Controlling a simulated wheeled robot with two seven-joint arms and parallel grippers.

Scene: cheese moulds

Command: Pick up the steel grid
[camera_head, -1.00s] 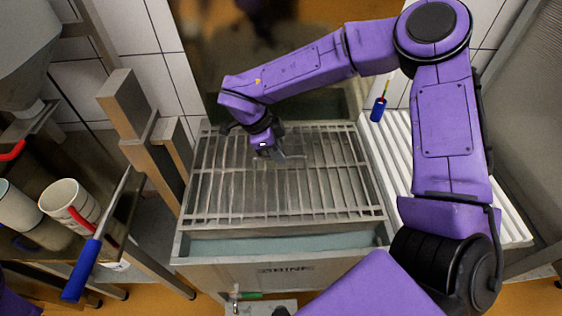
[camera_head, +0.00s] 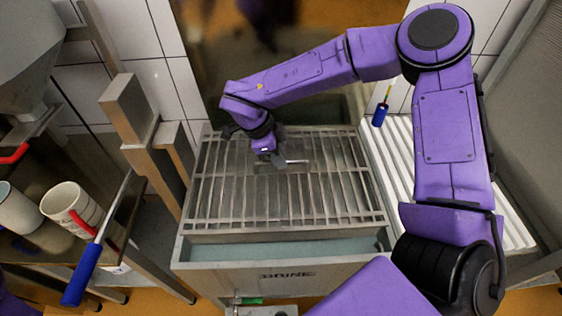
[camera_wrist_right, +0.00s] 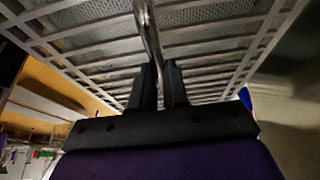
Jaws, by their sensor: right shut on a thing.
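The steel grid (camera_head: 240,209) lies over the top of the brine tank (camera_head: 232,277) in the head view, with its bars running mostly front to back. My right gripper (camera_head: 280,161) is at the middle of the grid's back half. It is shut on the grid's handle (camera_head: 298,161), a thin metal bar. In the right wrist view the handle (camera_wrist_right: 150,38) runs between the two dark fingers (camera_wrist_right: 160,85), and the grid's bars (camera_wrist_right: 75,43) fill the background. My left gripper is not in view.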

